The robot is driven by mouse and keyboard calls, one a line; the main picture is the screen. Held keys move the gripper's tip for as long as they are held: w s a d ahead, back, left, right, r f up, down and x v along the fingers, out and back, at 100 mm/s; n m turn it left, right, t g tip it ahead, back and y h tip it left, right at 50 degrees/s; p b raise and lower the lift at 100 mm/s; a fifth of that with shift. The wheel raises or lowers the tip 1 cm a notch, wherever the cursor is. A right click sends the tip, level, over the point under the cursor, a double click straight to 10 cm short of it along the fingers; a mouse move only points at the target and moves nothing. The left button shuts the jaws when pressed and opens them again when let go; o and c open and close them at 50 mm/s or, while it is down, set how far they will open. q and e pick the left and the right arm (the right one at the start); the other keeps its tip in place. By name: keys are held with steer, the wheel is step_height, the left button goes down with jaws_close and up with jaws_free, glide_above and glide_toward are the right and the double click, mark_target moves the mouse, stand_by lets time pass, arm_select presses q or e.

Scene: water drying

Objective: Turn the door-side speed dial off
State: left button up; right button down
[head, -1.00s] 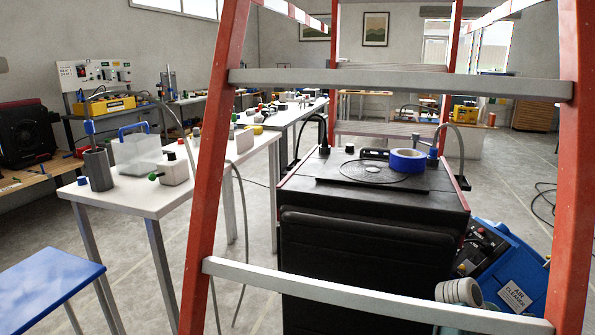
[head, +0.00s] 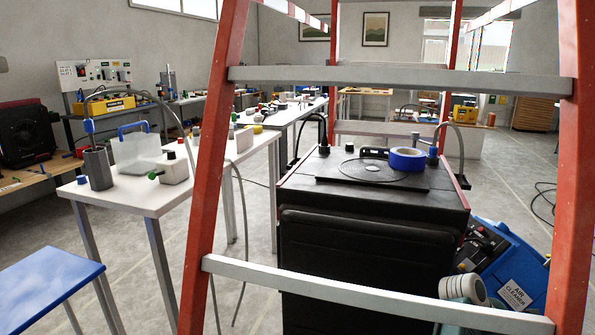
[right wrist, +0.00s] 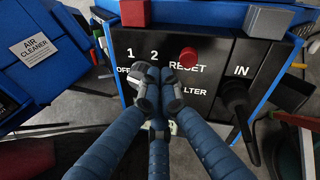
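The blue air cleaner (head: 500,265) stands low at the right in the head view, behind the red frame. Its black control panel (right wrist: 215,70) fills the upper middle of the right wrist view, marked 1, 2, OFF, RESET, FILTER and IN. A pale dial (right wrist: 143,73) beside the OFF mark is mostly hidden behind my fingertips. My right gripper (right wrist: 158,82) has its blue ribbed fingers drawn together at the dial. Whether they press on it is hidden. A grey and teal part of my right arm (head: 462,292) shows in the head view. My left gripper is not in view.
A red RESET button (right wrist: 188,57) is right of my fingertips. A red and grey frame (head: 400,82) crosses the head view. A black cabinet (head: 370,255) carries a blue tape roll (head: 407,159).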

steer(key=shift+w+d+r, duration=0.15)
steer(key=shift+d+r, duration=0.05)
steer(key=shift+s+a+r, duration=0.1)
steer(key=shift+s+r, duration=0.1)
steer(key=shift+s, duration=0.2)
steer(key=v, duration=0.2)
steer(key=w+p+v, duration=0.1)
steer(key=v, duration=0.2)
steer(key=shift+w+a+r, duration=0.1)
steer(key=shift+w+a, duration=0.05)
steer(key=shift+a, duration=0.15)
